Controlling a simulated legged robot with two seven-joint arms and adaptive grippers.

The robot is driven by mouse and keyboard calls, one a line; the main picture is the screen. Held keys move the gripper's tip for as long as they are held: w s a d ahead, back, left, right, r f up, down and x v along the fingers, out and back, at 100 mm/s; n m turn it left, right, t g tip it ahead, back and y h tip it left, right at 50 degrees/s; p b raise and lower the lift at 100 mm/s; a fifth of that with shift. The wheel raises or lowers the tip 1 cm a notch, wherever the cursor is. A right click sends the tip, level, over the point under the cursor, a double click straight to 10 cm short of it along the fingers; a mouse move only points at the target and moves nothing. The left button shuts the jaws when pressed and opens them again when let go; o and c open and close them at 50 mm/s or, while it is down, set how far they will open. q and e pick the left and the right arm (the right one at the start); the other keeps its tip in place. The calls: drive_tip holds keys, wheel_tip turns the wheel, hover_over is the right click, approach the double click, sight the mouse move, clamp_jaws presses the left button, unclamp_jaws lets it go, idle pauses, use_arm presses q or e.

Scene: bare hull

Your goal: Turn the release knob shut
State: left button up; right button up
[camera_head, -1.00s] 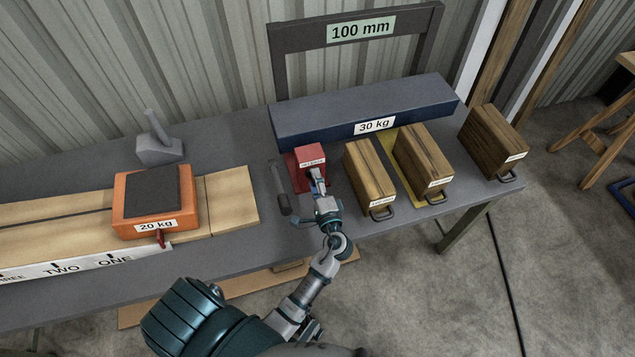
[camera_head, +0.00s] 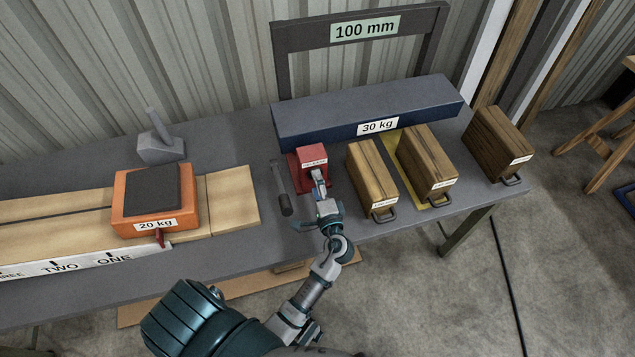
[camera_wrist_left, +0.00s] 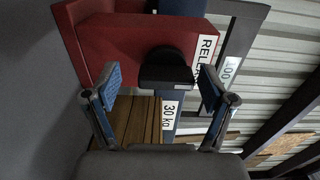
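The red release box (camera_head: 313,158) stands on the grey bench, in front of the long blue 30 kg bar. In the left wrist view the red box (camera_wrist_left: 140,48) fills the upper left, with a label partly reading "RELE". Its dark release knob (camera_wrist_left: 167,70) sticks out toward me. My left gripper (camera_head: 319,180) is at the front of the box. In the left wrist view its two fingers (camera_wrist_left: 158,88) are spread on either side of the knob, with gaps visible. In the head view the gripper hides the knob. My right gripper is not in view.
Several wooden blocks with handles stand right of the box; the closest is this one (camera_head: 374,180). A dark handle (camera_head: 281,188) lies just left of the box. The blue bar (camera_head: 372,112) and a "100 mm" frame (camera_head: 364,28) stand behind. An orange 20 kg weight (camera_head: 155,200) sits left.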

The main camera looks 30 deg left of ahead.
use_arm(q)
drive_tip(key=shift+r, duration=0.1)
drive_tip(key=v, duration=1.2)
drive_tip(key=shift+f, duration=0.25)
